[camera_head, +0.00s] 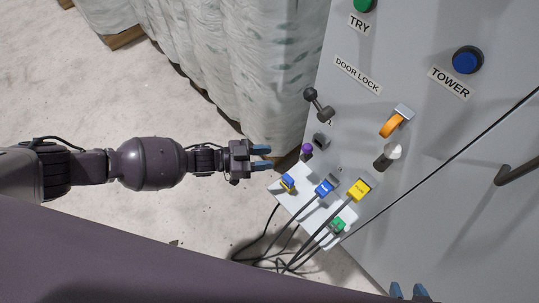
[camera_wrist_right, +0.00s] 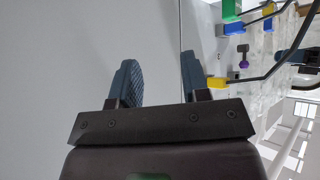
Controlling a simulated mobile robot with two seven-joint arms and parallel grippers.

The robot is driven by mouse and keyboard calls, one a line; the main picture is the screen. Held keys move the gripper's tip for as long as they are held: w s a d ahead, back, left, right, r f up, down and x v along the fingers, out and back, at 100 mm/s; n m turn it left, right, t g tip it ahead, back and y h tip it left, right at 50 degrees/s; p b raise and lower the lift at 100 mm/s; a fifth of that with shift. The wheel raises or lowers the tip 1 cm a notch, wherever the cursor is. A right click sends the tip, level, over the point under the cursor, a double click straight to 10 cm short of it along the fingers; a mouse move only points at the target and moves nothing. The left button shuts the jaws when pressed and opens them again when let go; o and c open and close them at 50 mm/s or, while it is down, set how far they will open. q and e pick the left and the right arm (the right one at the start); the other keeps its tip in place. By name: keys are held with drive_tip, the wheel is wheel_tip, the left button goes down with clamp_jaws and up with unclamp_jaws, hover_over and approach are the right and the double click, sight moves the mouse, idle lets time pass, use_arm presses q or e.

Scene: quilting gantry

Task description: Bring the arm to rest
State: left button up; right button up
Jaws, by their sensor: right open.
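My left gripper (camera_head: 262,157) reaches in from the left in the head view, its two blue fingers apart with nothing visible between them. It is beside the small white shelf with the plugs, left of the grey cabinet. Only the blue fingertips of my right gripper (camera_head: 409,291) show at the bottom edge of the head view. In the right wrist view the right gripper (camera_wrist_right: 158,75) is open and empty, facing a plain pale grey surface with a vertical seam.
The grey cabinet (camera_head: 440,140) carries a blue button (camera_head: 467,60), an orange-handled switch (camera_head: 391,124), a black handle (camera_head: 517,172) and labels. A yellow plug (camera_head: 358,189), a blue plug (camera_head: 324,188) and a green plug (camera_head: 338,224) trail dark cables. Quilted fabric (camera_head: 240,50) hangs behind.

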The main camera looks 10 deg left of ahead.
drive_tip(key=shift+w, duration=0.1)
idle(0.3)
use_arm(q)
drive_tip(key=s+d+r+n+t+y+p, duration=0.3)
drive_tip(key=s+r+n+t+y+p, duration=0.25)
drive_tip(key=s+r, duration=0.35)
drive_tip(key=s+a+r+n+y+p, duration=0.1)
drive_tip(key=s+a+n+y+p, duration=0.1)
drive_tip(key=s+a+y, duration=0.3)
drive_tip(key=s+a+r+n+y+p, duration=0.2)
drive_tip(key=s+a+n+y, duration=0.3)
drive_tip(key=s+a, duration=0.6)
drive_tip(key=a+p, duration=0.1)
drive_tip(key=a, duration=0.3)
drive_tip(key=shift+r, duration=0.2)
use_arm(e)
wheel_tip(320, 180, up, 9)
drive_tip(key=t, duration=0.1)
drive_tip(key=shift+w+m, duration=0.15)
drive_tip(key=shift+m, duration=0.15)
use_arm(q)
drive_tip(key=shift+s+n, duration=0.1)
drive_tip(key=shift+n, duration=0.15)
use_arm(e)
drive_tip(key=shift+w+r+t, duration=0.3)
drive_tip(key=shift+w+r, duration=0.15)
drive_tip(key=shift+w, duration=0.05)
drive_tip(key=shift+s+f, duration=0.2)
drive_tip(key=shift+s, duration=0.2)
